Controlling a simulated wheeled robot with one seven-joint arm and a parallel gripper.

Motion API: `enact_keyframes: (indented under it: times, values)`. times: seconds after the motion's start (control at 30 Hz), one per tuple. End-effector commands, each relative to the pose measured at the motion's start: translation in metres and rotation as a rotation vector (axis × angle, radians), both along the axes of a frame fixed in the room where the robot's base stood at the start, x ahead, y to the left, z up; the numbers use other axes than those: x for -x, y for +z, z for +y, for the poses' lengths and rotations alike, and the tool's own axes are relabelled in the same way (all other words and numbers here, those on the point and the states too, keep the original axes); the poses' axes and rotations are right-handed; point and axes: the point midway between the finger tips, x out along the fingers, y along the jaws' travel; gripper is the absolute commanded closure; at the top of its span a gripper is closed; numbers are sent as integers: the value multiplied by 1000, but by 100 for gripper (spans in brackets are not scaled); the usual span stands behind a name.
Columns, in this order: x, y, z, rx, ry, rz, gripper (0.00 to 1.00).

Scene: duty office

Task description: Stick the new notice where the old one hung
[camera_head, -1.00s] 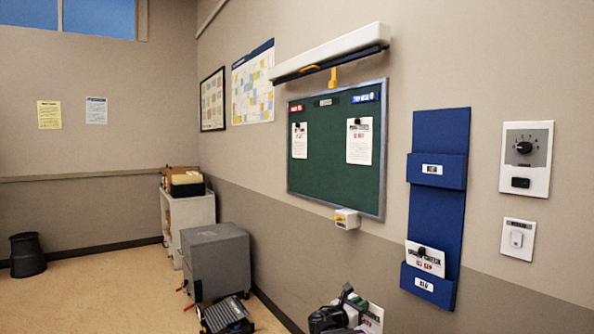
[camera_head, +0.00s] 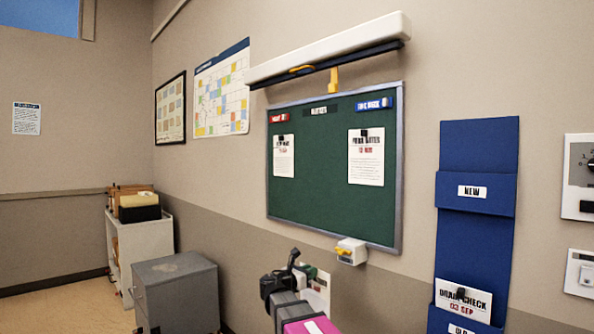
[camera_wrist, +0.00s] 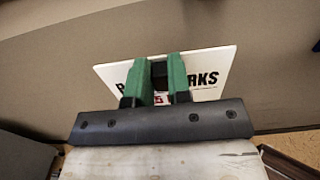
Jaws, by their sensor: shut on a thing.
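My gripper (camera_wrist: 160,72) is shut on a white notice (camera_wrist: 213,66) with bold black lettering ending in "RKS". The fingers hide part of its text. In the head view my gripper (camera_head: 305,270) and the held notice (camera_head: 320,292) are low, below the green board (camera_head: 320,210). The board carries a left notice (camera_head: 284,156) under a red label and a right notice (camera_head: 366,157) under a blue label. Under the dark middle label (camera_head: 320,110) the board is bare. A "DRAIN CHECK" notice (camera_head: 463,299) stands in the lower pocket of the blue wall holder (camera_head: 475,240).
The holder's upper pocket (camera_head: 475,193), labelled "NEW", shows no paper. A long white lamp (camera_head: 335,50) juts out above the board. A small white box (camera_head: 350,251) with a yellow part sits at its lower edge. A grey cabinet (camera_head: 175,290) stands left.

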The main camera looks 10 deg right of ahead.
Motion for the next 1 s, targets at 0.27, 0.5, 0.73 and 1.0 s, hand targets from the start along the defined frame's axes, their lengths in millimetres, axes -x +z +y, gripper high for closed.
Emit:
enact_keyframes:
  times: [0.27,0.5,0.73,1.0]
  values:
    - [-59,96,12,-3,-15,-6,100]
    - [-94,186,20,-5,-21,-4,100]
    - [-118,282,25,-8,-21,-2,100]
    - [-131,401,27,-10,-16,1,100]
